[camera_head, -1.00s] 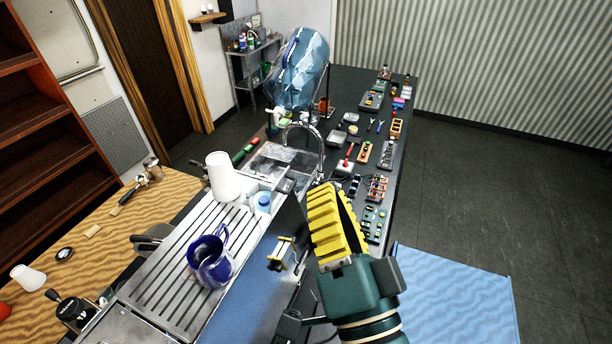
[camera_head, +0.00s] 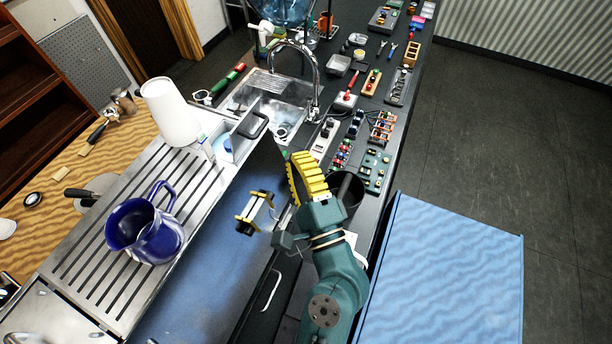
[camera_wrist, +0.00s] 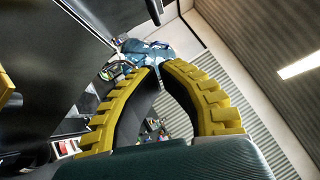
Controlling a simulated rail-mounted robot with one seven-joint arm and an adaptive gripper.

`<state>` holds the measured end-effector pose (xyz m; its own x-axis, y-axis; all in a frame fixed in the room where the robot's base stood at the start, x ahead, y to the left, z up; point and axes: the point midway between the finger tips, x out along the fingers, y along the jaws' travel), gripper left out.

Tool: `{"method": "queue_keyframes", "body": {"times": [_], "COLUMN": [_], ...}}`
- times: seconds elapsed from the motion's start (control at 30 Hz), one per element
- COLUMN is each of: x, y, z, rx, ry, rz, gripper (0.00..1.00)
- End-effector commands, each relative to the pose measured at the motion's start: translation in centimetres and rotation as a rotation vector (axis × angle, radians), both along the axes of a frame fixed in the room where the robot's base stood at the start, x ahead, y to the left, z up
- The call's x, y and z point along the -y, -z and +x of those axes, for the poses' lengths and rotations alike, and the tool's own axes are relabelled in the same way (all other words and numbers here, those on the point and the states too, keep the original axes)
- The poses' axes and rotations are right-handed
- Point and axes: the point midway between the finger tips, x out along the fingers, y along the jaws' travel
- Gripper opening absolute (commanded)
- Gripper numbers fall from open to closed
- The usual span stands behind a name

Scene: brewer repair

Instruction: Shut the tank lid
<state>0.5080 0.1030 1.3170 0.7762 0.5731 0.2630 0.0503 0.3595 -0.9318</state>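The machine's tank opening (camera_head: 228,146) shows at the back end of its steel top, with something blue inside. A grey panel with a black handle (camera_head: 252,124), which looks like the tank lid, stands raised on the sink side of the opening. My gripper (camera_head: 298,158) is right of the lid and apart from it, over the dark bench. In the wrist view my gripper's yellow ribbed fingers (camera_wrist: 160,67) curve together with their tips meeting. Nothing is held between them. The lid cannot be made out in the wrist view.
A white cup (camera_head: 170,112) stands left of the tank opening. A blue pitcher (camera_head: 150,232) stands on the slotted top. A sink with a tall tap (camera_head: 312,75) lies behind. Small parts and tools cover the bench to the right.

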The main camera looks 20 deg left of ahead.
Motion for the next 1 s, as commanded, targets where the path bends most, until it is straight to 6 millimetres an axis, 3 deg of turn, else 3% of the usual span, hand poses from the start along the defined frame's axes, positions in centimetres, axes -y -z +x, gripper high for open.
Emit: {"method": "queue_keyframes", "body": {"times": [0.1,0.37,0.77,1.0], "x": [-1.7,-4.8,-5.0,-4.3], "y": [-1.1,-2.1,-2.0,-2.5], "z": [2.0,2.2,2.2,3.3], "rx": [0.001,-0.001,-0.001,-0.003], "ry": [-0.005,-0.001,0.001,0.016], "rz": [0.001,0.000,-0.001,-0.039], "gripper": [0.00,0.00,0.00,0.00]}}
